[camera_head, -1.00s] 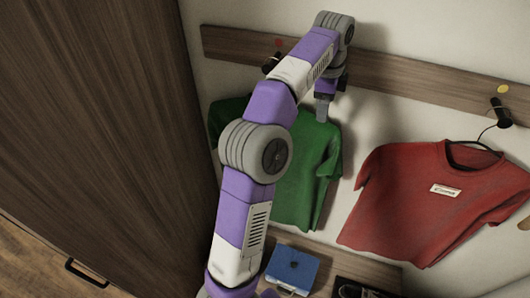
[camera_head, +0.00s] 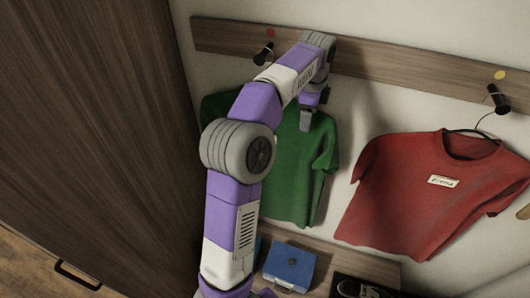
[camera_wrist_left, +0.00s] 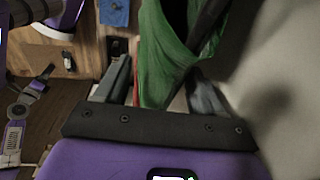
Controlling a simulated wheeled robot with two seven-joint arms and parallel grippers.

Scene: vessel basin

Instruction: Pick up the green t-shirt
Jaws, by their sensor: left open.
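The green t-shirt (camera_head: 294,190) hangs on the wall below a dark peg, partly hidden behind my left arm. My left gripper (camera_head: 306,122) is at the upper right part of the shirt, below the wooden rail. In the left wrist view the gripper (camera_wrist_left: 163,82) is open, and the green cloth (camera_wrist_left: 165,60) shows between and beyond its two fingers. I cannot tell whether the fingers touch the cloth. My right gripper is not in view.
A red t-shirt (camera_head: 415,205) with a white label hangs to the right from a peg (camera_head: 497,98) on the wooden rail (camera_head: 410,72). A blue box (camera_head: 290,267) and dark shoes (camera_head: 360,288) are below. A tall wooden panel (camera_head: 90,130) stands close on the left.

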